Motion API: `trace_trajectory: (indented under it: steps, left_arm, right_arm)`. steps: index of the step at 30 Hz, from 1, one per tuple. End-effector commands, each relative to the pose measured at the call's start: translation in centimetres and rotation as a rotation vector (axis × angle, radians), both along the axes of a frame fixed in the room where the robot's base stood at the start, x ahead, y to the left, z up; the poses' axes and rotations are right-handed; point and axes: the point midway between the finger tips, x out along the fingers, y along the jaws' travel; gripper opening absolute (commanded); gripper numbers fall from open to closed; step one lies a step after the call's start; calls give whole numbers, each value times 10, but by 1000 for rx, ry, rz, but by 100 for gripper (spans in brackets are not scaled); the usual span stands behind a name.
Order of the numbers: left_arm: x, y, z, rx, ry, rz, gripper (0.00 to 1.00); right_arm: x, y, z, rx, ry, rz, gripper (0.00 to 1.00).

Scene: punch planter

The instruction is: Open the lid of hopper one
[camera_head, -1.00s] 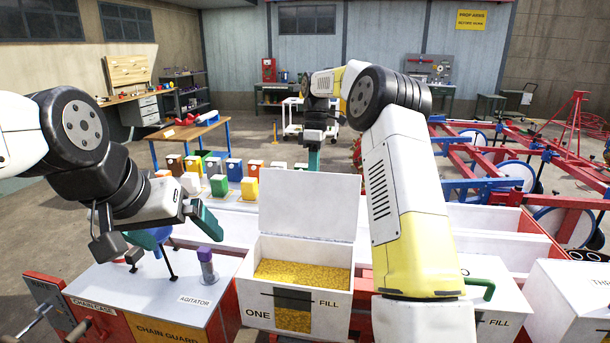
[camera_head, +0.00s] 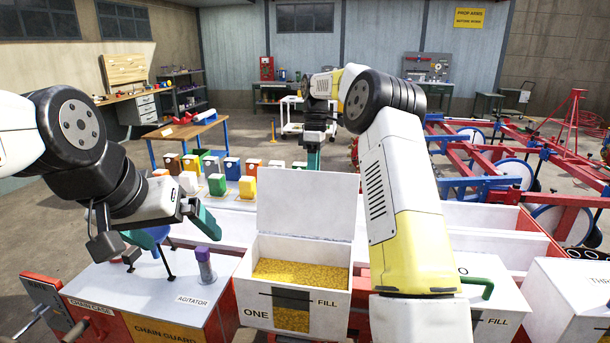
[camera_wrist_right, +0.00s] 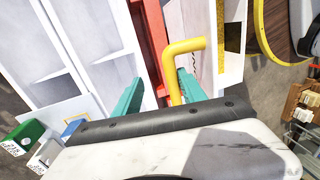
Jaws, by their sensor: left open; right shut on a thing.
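Hopper one (camera_head: 255,318) is a white box marked ONE and FILL, with yellow grain (camera_head: 300,272) visible inside. Its white lid (camera_head: 305,205) stands raised, about upright, at the back of the opening. My right gripper (camera_head: 313,158) is behind the lid, its tips partly hidden by it. In the right wrist view, the teal fingers of my right gripper (camera_wrist_right: 160,95) are shut on a yellow handle (camera_wrist_right: 185,47). My left gripper (camera_head: 175,232) is open and empty above the chain guard housing, left of hopper one.
The agitator knob (camera_head: 205,262) with a purple top stands below my left gripper. A second hopper with a green handle (camera_head: 480,284) is to the right, partly behind my right arm. Several colored boxes (camera_head: 217,184) stand behind. Red frames (camera_head: 500,165) fill the right side.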

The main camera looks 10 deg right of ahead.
Motion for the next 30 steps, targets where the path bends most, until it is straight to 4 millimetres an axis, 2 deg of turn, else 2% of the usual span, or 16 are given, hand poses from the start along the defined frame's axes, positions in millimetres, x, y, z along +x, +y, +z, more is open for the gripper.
trace_trajectory:
  steps: [20, 30]
  left_arm:
    - [0, 0, 0, 0, 0, 0, 99]
    - [0, 0, 0, 0, 0, 0, 99]
  right_arm:
    - [2, 2, 7, 3, -12, 2, 36]
    - [12, -1, 53, 3, -14, 1, 36]
